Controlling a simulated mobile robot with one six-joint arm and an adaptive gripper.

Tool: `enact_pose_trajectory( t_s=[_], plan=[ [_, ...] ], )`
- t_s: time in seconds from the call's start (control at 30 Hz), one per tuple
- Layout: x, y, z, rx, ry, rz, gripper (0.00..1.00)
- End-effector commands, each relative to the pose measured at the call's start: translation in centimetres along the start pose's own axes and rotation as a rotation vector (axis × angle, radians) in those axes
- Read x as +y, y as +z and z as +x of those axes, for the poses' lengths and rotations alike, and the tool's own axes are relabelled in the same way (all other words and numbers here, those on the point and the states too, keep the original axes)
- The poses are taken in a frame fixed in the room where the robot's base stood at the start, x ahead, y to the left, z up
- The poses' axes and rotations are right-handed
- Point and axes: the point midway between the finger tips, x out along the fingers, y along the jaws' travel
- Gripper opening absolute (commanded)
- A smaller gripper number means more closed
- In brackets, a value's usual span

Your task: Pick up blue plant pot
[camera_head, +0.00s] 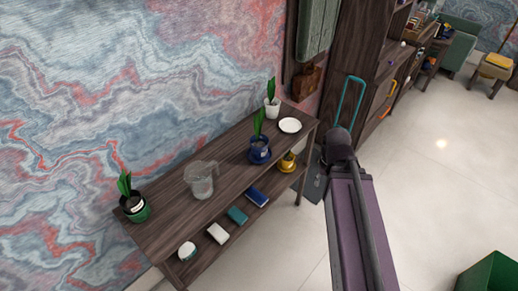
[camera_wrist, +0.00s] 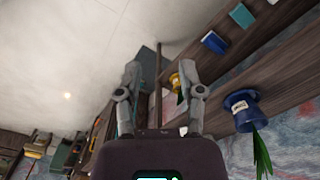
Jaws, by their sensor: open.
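The blue plant pot (camera_head: 260,154) with a tall green leaf stands upright on the top board of the wooden shelf table (camera_head: 228,180), between a glass pitcher (camera_head: 201,180) and a white plate (camera_head: 290,125). In the wrist view the scene is turned over, and the blue plant pot (camera_wrist: 241,112) shows right of the fingers with its leaf hanging downward. My gripper (camera_wrist: 160,85) is open, its two grey fingers apart with nothing held between them. The pot is apart from the fingers. In the head view my arm hangs right of the table; the fingers cannot be made out there.
A green pot (camera_head: 137,210) with a plant stands at the table's left end, and a white pot (camera_head: 272,107) at the back right. The lower board holds a yellow pot (camera_head: 287,163), a blue book (camera_head: 257,196) and other small items. A green bin (camera_head: 490,274) stands on open floor.

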Motion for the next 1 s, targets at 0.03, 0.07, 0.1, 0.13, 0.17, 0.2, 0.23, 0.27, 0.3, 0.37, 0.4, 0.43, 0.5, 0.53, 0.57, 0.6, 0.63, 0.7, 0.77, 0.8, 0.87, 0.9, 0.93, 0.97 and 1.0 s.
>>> enact_pose_trajectory(
  t_s=[0.03, 0.07, 0.1, 0.13, 0.17, 0.2, 0.23, 0.27, 0.3, 0.37, 0.4, 0.43, 0.5, 0.53, 0.57, 0.6, 0.63, 0.7, 0.77, 0.8, 0.87, 0.9, 0.93, 0.97, 1.0],
  plan=[
    [0.0, 0.0, 0.0, 0.0, 0.0, 0.0, 0.49],
    [0.0, 0.0, 0.0, 0.0, 0.0, 0.001, 0.49],
    [0.0, -0.1, 0.0, 0.0, 0.0, 0.004, 0.49],
    [-0.1, -0.1, 0.0, 0.0, 0.0, 0.007, 0.49],
    [-0.1, -0.2, -0.1, 0.001, 0.0, 0.012, 0.49],
    [-0.2, -0.4, -0.1, 0.001, 0.001, 0.02, 0.49],
    [-0.3, -0.6, -0.1, 0.002, 0.001, 0.03, 0.49],
    [-0.4, -0.7, -0.2, 0.002, 0.001, 0.041, 0.49],
    [-0.5, -1.0, -0.3, 0.003, 0.002, 0.057, 0.49],
    [-0.8, -1.6, -0.4, 0.005, 0.003, 0.093, 0.49],
    [-1.0, -2.0, -0.5, 0.007, 0.003, 0.123, 0.49],
    [-1.3, -2.4, -0.6, 0.009, 0.004, 0.148, 0.49],
    [-2.0, -3.3, -0.8, 0.012, 0.005, 0.215, 0.49],
    [-2.3, -3.8, -0.9, 0.014, 0.006, 0.247, 0.49],
    [-2.7, -4.2, -1.0, 0.016, 0.006, 0.282, 0.49],
    [-3.1, -4.8, -1.1, 0.019, 0.006, 0.329, 0.49],
    [-3.5, -5.3, -1.3, 0.021, 0.007, 0.367, 0.49],
    [-4.5, -6.4, -1.5, 0.026, 0.007, 0.455, 0.49],
    [-5.4, -7.4, -1.8, 0.03, 0.007, 0.533, 0.49],
    [-6.0, -8.0, -1.9, 0.034, 0.006, 0.584, 0.49],
    [-6.9, -8.9, -2.1, 0.039, 0.005, 0.662, 0.49],
    [-7.5, -9.5, -2.2, 0.042, 0.004, 0.713, 0.49],
    [-8.0, -9.9, -2.4, 0.045, 0.004, 0.751, 0.49],
    [-8.5, -10.4, -2.5, 0.048, 0.002, 0.79, 0.49],
    [-9.1, -11.0, -2.6, 0.051, 0.001, 0.842, 0.49]
  ],
)
